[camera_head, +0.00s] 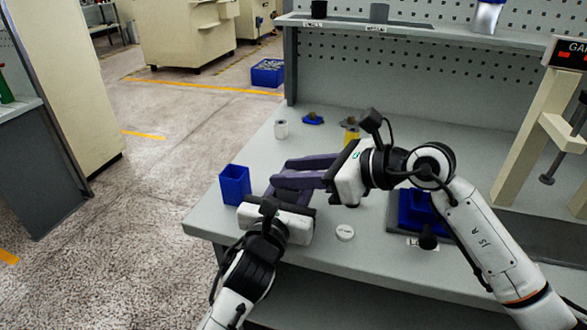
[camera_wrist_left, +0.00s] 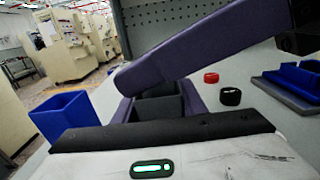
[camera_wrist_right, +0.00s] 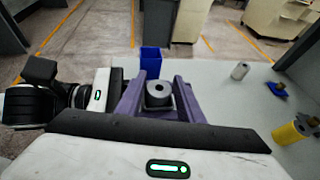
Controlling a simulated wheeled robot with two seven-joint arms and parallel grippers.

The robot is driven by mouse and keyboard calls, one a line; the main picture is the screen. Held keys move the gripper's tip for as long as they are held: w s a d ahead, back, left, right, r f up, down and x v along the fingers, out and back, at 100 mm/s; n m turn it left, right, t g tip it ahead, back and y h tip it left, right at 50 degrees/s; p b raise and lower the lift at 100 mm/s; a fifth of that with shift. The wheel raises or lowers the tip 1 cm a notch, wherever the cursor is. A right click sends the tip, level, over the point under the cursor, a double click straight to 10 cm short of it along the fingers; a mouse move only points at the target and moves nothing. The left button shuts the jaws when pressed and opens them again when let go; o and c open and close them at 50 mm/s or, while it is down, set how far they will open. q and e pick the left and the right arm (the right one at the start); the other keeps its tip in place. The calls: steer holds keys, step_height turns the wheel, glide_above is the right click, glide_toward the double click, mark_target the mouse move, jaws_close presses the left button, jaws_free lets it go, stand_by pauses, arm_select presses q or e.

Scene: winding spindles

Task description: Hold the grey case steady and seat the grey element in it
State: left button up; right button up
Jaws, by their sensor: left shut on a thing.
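My left gripper (camera_wrist_left: 158,112) is shut on the dark grey case (camera_wrist_left: 157,106), which sits between its purple fingers above the table's left part. In the right wrist view, a grey round element (camera_wrist_right: 158,91) with a central hole shows between the purple fingers of my right gripper (camera_wrist_right: 160,82), over the dark grey case. Whether those fingers touch it, and how deep it sits, I cannot tell. In the head view, the fingers of my left gripper (camera_head: 280,182) and right gripper (camera_head: 300,168) overlap and hide the case and element.
A blue bin (camera_head: 235,185) stands at the table's left edge. A white cylinder (camera_head: 281,129), a blue part (camera_head: 312,119) and a yellow spool (camera_wrist_right: 296,131) stand farther back. A white disc (camera_head: 344,232) lies near the front. A blue fixture (camera_head: 415,212) stands to the right.

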steer(key=shift+o, duration=1)
steer(key=shift+r, duration=0.2)
steer(key=v, duration=1.2)
steer(key=shift+r, duration=0.45)
arm_select(q)
steer(key=o, duration=1.1)
